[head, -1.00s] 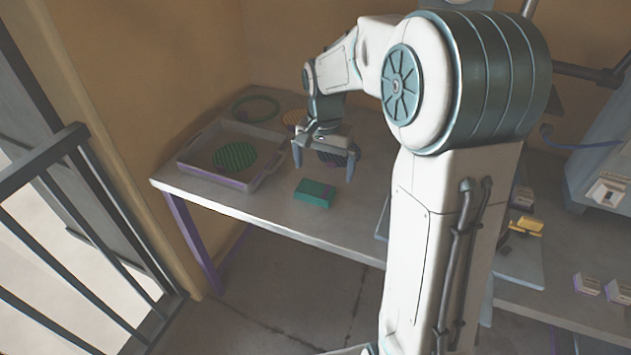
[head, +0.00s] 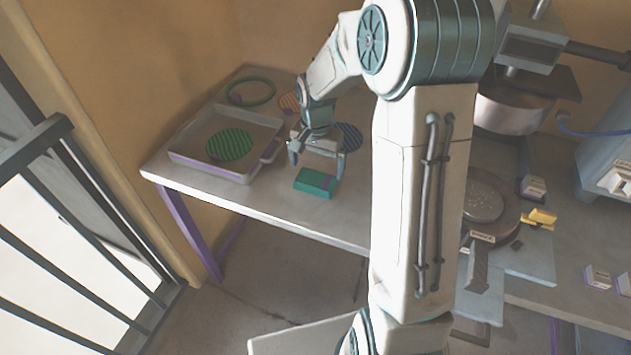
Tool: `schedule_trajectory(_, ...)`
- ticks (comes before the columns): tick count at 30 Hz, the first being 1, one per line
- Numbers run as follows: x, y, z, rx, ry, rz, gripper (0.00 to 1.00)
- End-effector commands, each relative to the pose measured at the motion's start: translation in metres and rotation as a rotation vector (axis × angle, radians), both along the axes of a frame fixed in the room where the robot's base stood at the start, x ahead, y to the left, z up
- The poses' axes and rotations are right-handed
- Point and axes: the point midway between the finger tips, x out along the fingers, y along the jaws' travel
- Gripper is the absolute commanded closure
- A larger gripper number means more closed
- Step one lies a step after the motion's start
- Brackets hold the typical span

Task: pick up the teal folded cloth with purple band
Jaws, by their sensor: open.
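The teal folded cloth with a purple band (head: 313,184) lies flat on the pale table near its front edge. The purple band shows toward its right end. My gripper (head: 317,166) is open and empty, just above and behind the cloth in the head view. Its two fingers point down, one toward each side of the cloth. Whether the fingertips are level with the cloth I cannot tell.
A shallow tray (head: 190,163) holding a green striped disc (head: 229,144) stands left of the cloth. A press (head: 515,108) stands at right.

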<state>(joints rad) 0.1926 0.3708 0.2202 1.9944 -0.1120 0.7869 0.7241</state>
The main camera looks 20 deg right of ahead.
Motion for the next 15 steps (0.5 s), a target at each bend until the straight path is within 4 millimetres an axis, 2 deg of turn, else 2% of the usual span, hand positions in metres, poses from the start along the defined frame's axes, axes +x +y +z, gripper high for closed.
schedule_trajectory(9, -0.005, 0.006, -0.044, 0.000, 0.004, 0.004, 0.00)
schedule_trajectory(15, -0.004, 0.006, -0.048, 0.000, 0.000, 0.003, 0.00)
